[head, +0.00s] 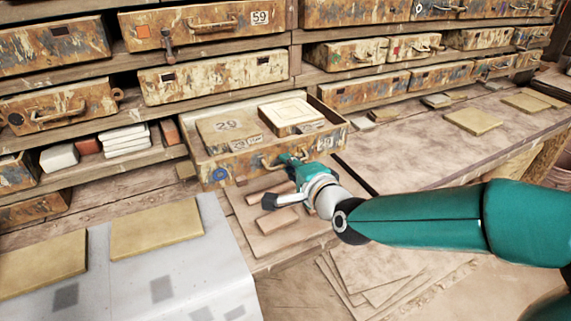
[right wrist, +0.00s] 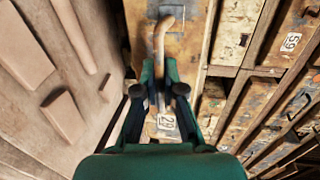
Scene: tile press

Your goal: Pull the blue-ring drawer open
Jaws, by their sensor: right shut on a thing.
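The blue-ring drawer (head: 205,178) stands pulled out from the shelf in the middle of the head view, with a blue ring mark (head: 219,174) at the left of its worn front. It holds a tan block marked 29 (head: 228,128) and a pale framed tile (head: 291,113). My right gripper (head: 285,163) is at the front and shut on the drawer's handle (head: 269,161). In the right wrist view the handle (right wrist: 161,40) runs down between the fingers (right wrist: 159,91). The fingertips are partly hidden in the head view. My left gripper is not in view.
Shut drawers (head: 212,77) fill the shelves above and beside. Flat tan tiles (head: 157,232) lie on a grey cloth (head: 215,270) at lower left. Brown pieces (head: 270,220) lie on a board below the open drawer. The bench (head: 420,160) at right is mostly clear.

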